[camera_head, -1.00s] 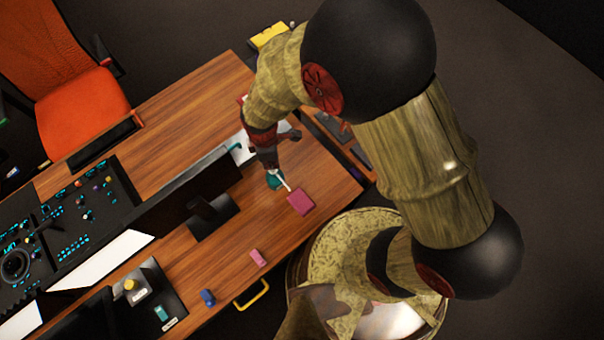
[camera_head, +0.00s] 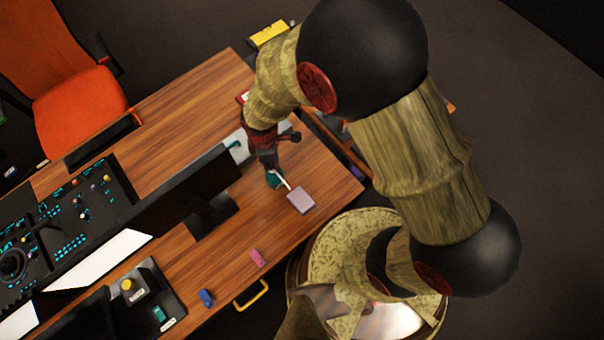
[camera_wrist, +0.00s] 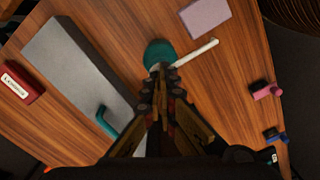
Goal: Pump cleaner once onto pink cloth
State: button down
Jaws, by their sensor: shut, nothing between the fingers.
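The cleaner pump bottle (camera_head: 273,181) is teal with a white spout and stands on the desk. In the wrist view its teal body (camera_wrist: 157,53) and white spout (camera_wrist: 198,52) show just beyond my fingertips. My gripper (camera_head: 270,167) is shut with nothing in it, right at the top of the bottle; I cannot tell whether it touches. The folded cloth (camera_head: 301,200) lies flat under the spout's end side and now looks pale lilac-grey; it also shows in the wrist view (camera_wrist: 206,17).
A grey panel (camera_wrist: 75,75) with a teal hook (camera_wrist: 106,121) lies beside the bottle. A monitor (camera_head: 190,200) stands to the left.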

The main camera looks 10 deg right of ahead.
jog(key=shift+f+b, duration=0.3)
jog(key=shift+f, duration=0.35)
jog(key=shift+r, duration=0.2)
jog(key=shift+r+p, duration=1.3)
jog(key=shift+r, duration=0.2)
notch_tip(320, 180, up, 6)
jog(key=p, duration=0.4)
